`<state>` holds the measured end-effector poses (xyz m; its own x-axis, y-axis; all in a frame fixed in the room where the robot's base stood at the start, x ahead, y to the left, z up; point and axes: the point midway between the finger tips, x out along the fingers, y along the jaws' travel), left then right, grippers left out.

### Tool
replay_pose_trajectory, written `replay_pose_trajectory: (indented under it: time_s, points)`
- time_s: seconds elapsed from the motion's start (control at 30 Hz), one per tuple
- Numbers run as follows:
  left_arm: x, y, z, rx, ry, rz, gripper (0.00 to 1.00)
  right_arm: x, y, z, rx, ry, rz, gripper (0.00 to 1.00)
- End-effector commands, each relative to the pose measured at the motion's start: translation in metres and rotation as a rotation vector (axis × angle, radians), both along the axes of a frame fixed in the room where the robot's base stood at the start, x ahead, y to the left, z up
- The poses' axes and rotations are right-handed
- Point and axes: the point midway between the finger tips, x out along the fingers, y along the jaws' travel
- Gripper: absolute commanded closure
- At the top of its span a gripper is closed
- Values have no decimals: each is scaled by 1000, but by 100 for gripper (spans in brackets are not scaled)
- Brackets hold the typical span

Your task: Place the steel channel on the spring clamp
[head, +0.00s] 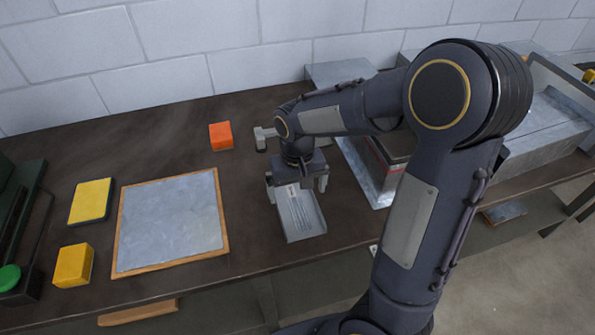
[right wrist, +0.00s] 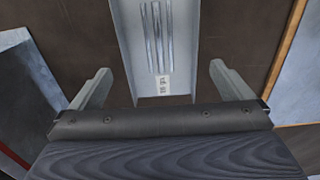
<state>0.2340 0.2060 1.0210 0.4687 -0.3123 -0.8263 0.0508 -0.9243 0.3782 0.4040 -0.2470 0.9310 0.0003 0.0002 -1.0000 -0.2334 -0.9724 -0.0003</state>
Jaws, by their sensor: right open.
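The steel channel (head: 303,222) is a shallow grey trough lying on the dark bench. In the right wrist view the channel (right wrist: 182,45) shows long slots and a small white label between its raised side walls. My right gripper (head: 297,184) is over the channel's back end, pointing down. In the right wrist view its fingers (right wrist: 160,84) are spread wide, one on each side of the channel, with nothing gripped. Whether they are level with its walls I cannot tell. I cannot make out the spring clamp for sure; a small grey piece (head: 262,138) shows behind the gripper. My left gripper is out of view.
A grey sheet on a wood-edged board (head: 170,222) lies to the left, with a yellow-topped pad (head: 91,200) and a yellow block (head: 73,265) beside it. An orange block (head: 220,135) stands behind. Sheet-metal pieces (head: 365,165) stand close on the right.

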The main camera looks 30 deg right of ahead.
Motion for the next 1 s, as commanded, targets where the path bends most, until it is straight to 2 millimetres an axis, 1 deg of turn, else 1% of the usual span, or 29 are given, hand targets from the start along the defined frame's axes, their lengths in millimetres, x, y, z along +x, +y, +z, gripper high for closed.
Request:
replay_pose_trajectory:
  time_s: [0.03,0.2,0.3,0.4,0.47,0.5,0.57,0.67,0.7,0.8,0.9,1.0]
  points:
    - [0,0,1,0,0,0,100,1,0,14,2,-7,0,0]
    - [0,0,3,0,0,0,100,0,0,46,1,-5,0,0]
    - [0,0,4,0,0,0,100,0,0,59,1,-2,0,0]
    - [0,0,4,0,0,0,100,-1,0,67,2,-1,-1,0]
    - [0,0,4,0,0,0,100,-4,-1,71,12,-7,0,0]
    - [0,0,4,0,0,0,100,-9,-1,75,29,-17,1,0]
    - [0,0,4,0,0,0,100,-21,-1,80,68,-43,2,0]
    - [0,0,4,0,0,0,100,-53,1,92,156,-120,14,0]
    - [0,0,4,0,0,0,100,-68,4,96,193,-157,22,0]
    - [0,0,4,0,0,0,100,-104,13,103,263,-264,43,0]
    - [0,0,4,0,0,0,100,-134,23,104,299,-365,59,0]
    - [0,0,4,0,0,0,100,-154,32,100,310,-443,72,0]
